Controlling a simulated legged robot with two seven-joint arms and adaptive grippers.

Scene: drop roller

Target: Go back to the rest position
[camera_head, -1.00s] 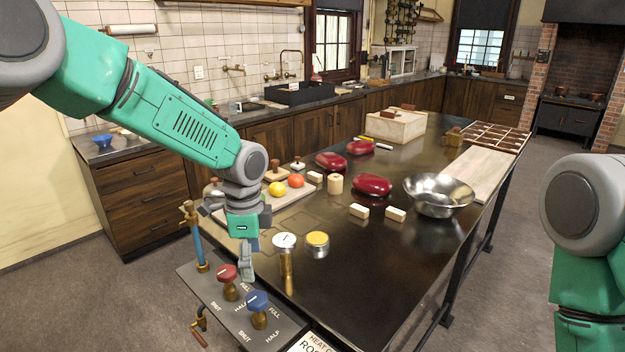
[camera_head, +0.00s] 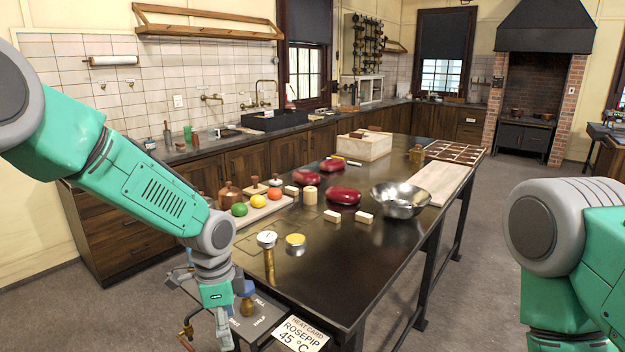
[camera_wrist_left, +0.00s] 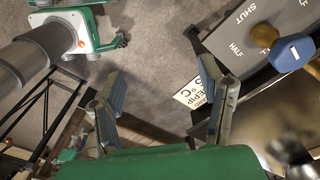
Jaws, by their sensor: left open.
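My left gripper (camera_head: 222,330) hangs low at the near left corner of the dark table, beside the valve panel. In the left wrist view its two fingers (camera_wrist_left: 165,95) stand apart with nothing between them. The blue valve knob (camera_head: 245,288) sits just right of the gripper, and it also shows in the left wrist view (camera_wrist_left: 291,52), apart from the fingers. My right arm shows at the right edge of the head view, but its gripper is outside that frame.
The dark table (camera_head: 330,262) holds a steel bowl (camera_head: 400,200), red oval objects (camera_head: 343,195), pale blocks and a fruit board. A heat card (camera_head: 300,335) lies at the panel's edge. The floor left of the table is clear.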

